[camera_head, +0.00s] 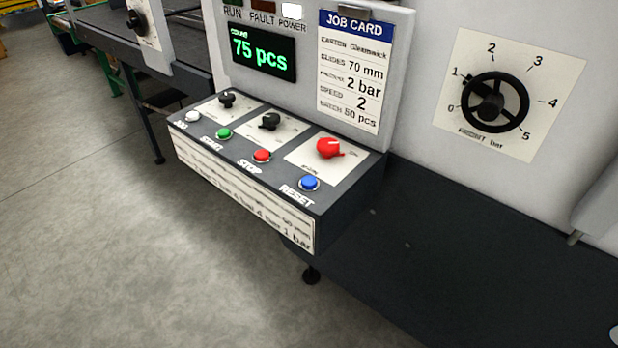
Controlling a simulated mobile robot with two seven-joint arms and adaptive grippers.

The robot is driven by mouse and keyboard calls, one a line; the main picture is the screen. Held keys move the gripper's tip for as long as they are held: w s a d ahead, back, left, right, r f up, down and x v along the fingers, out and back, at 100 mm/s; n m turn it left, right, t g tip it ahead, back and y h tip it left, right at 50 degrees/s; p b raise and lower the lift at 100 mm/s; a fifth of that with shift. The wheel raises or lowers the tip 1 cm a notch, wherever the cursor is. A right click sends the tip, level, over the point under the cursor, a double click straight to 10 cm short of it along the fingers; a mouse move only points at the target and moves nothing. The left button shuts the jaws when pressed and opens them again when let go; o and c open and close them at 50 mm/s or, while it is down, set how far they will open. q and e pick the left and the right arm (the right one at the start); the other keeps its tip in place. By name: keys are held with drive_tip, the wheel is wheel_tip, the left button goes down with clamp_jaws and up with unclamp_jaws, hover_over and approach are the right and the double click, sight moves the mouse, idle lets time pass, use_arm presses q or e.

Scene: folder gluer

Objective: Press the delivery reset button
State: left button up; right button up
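A blue round button (309,183) labelled RESET sits at the right front of the dark control box (345,200). A red STOP button (262,156), a green START button (224,133) and a white button (192,117) sit in the same row to its left. A red rotary switch (329,148) stands just behind the blue button. Nothing covers the blue button. Neither of my grippers shows in the head view.
Two black knobs (269,121) stand behind the button row. The display (262,52) reads 75 pcs, beside a job card (352,70). A black handwheel (495,102) marked 0 to 5 is on the right panel. Open floor (120,255) lies at left.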

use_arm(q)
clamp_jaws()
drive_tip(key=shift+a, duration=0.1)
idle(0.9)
